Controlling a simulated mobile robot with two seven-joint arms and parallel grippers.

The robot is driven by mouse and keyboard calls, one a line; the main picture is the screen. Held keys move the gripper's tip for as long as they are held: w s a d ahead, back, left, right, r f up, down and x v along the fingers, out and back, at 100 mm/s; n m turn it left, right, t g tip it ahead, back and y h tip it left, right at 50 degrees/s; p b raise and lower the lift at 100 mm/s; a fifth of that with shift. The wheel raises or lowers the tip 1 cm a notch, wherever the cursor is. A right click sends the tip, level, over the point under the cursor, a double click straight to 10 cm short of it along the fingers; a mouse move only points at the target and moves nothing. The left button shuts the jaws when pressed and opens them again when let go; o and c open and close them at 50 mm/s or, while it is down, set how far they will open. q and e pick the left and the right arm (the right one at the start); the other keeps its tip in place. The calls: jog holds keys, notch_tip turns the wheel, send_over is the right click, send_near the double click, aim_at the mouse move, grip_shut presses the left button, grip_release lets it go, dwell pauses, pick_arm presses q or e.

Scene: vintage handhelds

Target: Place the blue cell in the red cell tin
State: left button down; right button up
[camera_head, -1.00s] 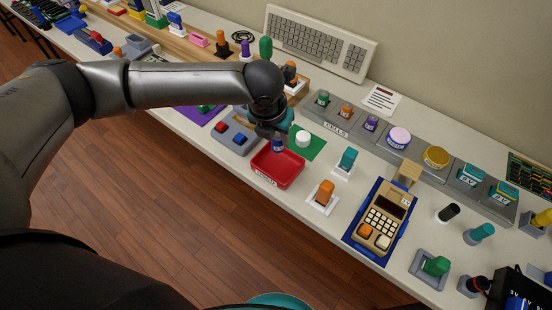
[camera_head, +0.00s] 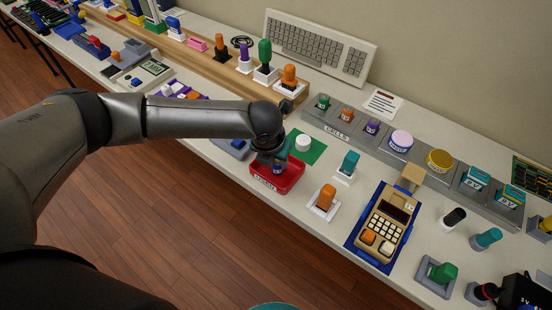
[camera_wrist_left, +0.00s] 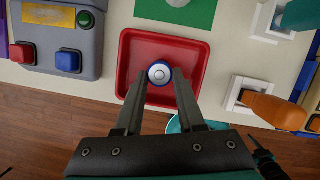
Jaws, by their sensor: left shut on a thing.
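The red cell tin (camera_head: 291,181) is a shallow open tray near the front edge of the table; it also shows in the left wrist view (camera_wrist_left: 201,66). My left gripper (camera_head: 275,168) is over the tin, pointing down. In the left wrist view my left gripper (camera_wrist_left: 159,82) is shut on the blue cell (camera_wrist_left: 159,73), a round piece with a blue rim and a pale top end. The cell stands upright within the tin's outline. Whether its lower end touches the tin floor is hidden.
A grey handheld with red and blue buttons (camera_wrist_left: 58,45) lies left of the tin. A green mat with a white cylinder (camera_head: 303,143) is behind it. An orange piece on a white stand (camera_head: 326,198) is to the right. A beige calculator (camera_head: 385,221) lies farther right.

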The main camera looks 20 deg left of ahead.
pick_arm(q)
jog(key=c, duration=0.5)
grip_release()
jog(key=p+v, duration=0.3)
jog(key=v, duration=0.9)
jog(key=shift+r+p, duration=0.1)
jog(key=shift+p, duration=0.25)
